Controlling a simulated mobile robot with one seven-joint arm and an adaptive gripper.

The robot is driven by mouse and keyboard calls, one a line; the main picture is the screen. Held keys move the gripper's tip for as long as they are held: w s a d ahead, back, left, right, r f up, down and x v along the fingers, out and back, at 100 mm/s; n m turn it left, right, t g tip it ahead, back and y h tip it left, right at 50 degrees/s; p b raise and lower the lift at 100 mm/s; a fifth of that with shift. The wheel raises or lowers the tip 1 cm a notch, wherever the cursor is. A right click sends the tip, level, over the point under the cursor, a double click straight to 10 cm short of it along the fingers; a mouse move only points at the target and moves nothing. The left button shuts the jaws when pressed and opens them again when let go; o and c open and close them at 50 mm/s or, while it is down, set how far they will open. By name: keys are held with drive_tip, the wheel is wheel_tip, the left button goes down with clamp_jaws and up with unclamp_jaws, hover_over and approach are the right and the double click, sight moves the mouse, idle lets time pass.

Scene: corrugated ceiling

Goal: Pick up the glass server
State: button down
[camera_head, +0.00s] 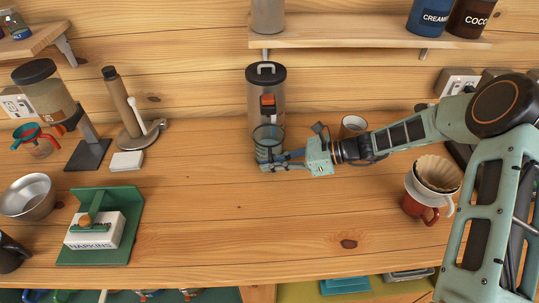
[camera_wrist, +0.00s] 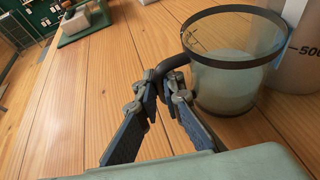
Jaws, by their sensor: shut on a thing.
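The glass server (camera_head: 268,143) is a clear, greyish vessel with a dark rim, near the back of the wooden counter in the head view. In the wrist view the glass server (camera_wrist: 228,80) is upright, with a dark handle at its left side. My gripper (camera_head: 270,161) reaches in from the right. In the wrist view my gripper (camera_wrist: 162,84) has its fingers closed together on the handle. The server's base appears to be at counter level; I cannot tell whether it touches.
A tall canister (camera_head: 280,98) with a black lid stands close behind the server. A white mug (camera_head: 353,127) is to the right, behind my arm. A dripper on a red cup (camera_head: 420,208) stands farther right. A green napkin holder (camera_head: 127,220) is front left. The counter's middle is clear.

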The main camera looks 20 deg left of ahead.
drive_tip(key=shift+r, duration=0.2)
drive_tip(key=shift+s+d+r, duration=0.1)
drive_tip(key=shift+s+r, duration=0.05)
drive_tip(key=shift+r, duration=0.15)
wheel_tip(320, 180, up, 6)
drive_tip(key=shift+r+b, duration=0.2)
drive_tip(key=shift+b, duration=0.35)
drive_tip(key=s+d+b, duration=0.1)
drive_tip(key=s+d, duration=0.3)
drive_tip(key=s, duration=0.4)
drive_tip(key=s+d+b, duration=0.1)
drive_tip(key=s+d, duration=0.4)
drive_tip(key=s, duration=0.4)
drive_tip(key=shift+d+f, duration=0.15)
drive_tip(key=shift+d, duration=0.05)
